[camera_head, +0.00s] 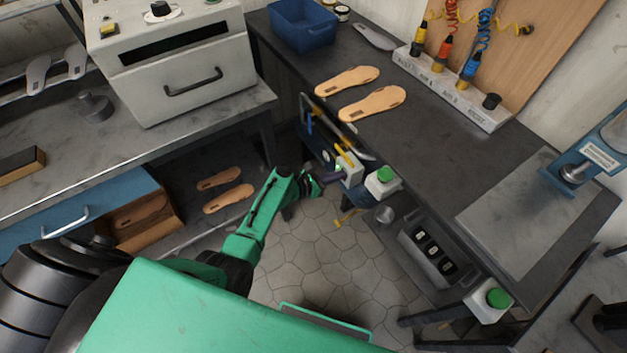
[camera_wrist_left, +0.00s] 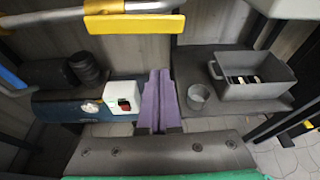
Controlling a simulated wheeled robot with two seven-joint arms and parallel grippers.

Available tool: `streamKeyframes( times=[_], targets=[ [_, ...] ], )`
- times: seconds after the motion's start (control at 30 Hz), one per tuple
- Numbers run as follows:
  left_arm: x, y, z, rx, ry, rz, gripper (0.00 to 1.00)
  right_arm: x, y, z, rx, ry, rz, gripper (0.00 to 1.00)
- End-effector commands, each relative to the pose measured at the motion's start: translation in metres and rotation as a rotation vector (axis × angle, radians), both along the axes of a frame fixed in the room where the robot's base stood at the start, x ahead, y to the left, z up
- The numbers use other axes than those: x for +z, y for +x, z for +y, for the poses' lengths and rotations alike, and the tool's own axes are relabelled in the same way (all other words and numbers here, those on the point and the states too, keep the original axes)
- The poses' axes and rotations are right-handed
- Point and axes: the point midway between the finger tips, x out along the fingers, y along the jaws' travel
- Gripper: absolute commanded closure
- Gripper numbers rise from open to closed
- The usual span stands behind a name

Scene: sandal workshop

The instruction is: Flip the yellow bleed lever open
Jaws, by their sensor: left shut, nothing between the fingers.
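A yellow lever (camera_head: 345,155) shows in the head view under the front edge of the dark workbench, among blue and grey pipework. In the left wrist view a yellow bar (camera_wrist_left: 134,23), which looks like the same lever, crosses the top on a grey pipe. My left gripper (camera_head: 333,178) reaches in low beside this pipework, close to the lever. In the left wrist view its purple fingers (camera_wrist_left: 158,100) are shut together and empty, below the yellow bar in the picture and apart from it. Whether the fingers touch anything ahead is unclear. My right gripper is not in view.
A white box with a red switch (camera_wrist_left: 123,98) sits on a blue unit beside the fingers. A grey bin (camera_head: 430,250) stands on the lower shelf with a small cup (camera_head: 384,214). A green-button box (camera_head: 382,180) juts from the bench edge. Tiled floor (camera_head: 305,250) lies open below.

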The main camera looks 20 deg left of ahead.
Motion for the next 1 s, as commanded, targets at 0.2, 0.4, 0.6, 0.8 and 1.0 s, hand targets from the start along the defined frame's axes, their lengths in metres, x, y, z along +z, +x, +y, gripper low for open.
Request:
streamKeyframes(
  times=[0.2,0.4,0.6,0.8,1.0],
  targets=[
    [0.025,-0.042,0.037,0.005,0.008,0.0,1.0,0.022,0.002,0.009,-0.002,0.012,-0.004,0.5],
    [0.034,-0.065,0.056,0.005,0.006,-0.001,1.0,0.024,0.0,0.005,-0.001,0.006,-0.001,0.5],
    [0.036,-0.068,0.059,0.005,0.005,-0.001,1.0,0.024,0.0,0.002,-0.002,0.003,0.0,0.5],
    [0.036,-0.068,0.058,0.005,0.005,-0.001,1.0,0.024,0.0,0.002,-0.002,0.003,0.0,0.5],
    [0.035,-0.068,0.058,0.004,0.007,0.0,1.0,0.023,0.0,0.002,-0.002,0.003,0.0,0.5]
  ],
)
